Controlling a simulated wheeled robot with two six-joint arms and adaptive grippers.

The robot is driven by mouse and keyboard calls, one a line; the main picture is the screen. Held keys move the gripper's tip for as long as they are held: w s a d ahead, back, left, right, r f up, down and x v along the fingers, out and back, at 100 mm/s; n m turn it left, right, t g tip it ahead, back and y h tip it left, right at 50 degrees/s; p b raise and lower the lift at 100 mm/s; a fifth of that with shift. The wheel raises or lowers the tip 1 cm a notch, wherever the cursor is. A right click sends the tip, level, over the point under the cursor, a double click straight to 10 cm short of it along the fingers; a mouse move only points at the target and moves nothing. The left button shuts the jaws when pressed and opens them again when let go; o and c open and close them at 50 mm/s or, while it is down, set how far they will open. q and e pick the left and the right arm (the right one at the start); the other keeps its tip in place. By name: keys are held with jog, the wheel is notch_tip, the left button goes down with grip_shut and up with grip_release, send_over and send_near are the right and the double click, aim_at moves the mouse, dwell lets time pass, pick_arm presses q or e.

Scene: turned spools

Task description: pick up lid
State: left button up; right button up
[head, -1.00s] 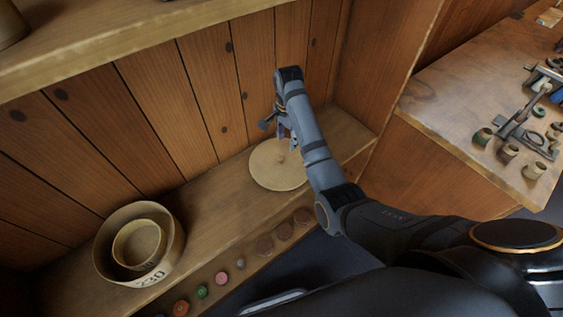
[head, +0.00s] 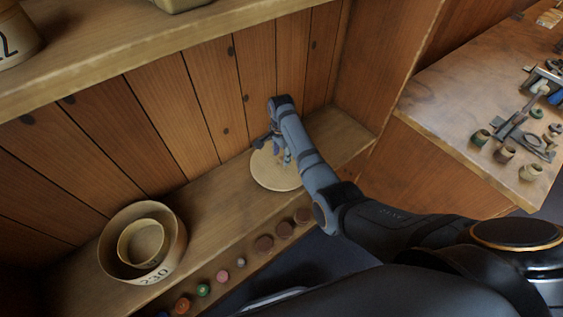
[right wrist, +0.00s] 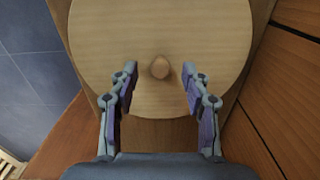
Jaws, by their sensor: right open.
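The lid is a pale round wooden disc (head: 268,177) lying flat on the lower shelf, toward its right end. In the right wrist view the lid (right wrist: 160,30) fills the upper middle, with a small round knob (right wrist: 160,67) at its centre. My right gripper (head: 281,160) is just above the lid. In the right wrist view its two fingers (right wrist: 159,82) are apart, one on each side of the knob and not touching it. The arm hides part of the lid in the head view. My left gripper is not in view.
A round wooden box (head: 172,265) marked 230, with a smaller one (head: 143,243) inside it, stands left on the lower shelf (head: 215,205). Coloured round pieces line the shelf's front. An upper shelf (head: 130,62) hangs above. A workbench (head: 450,95) with tools stands right.

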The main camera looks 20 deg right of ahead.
jog(key=shift+f, duration=0.65)
jog(key=shift+r, duration=0.1)
grip_shut()
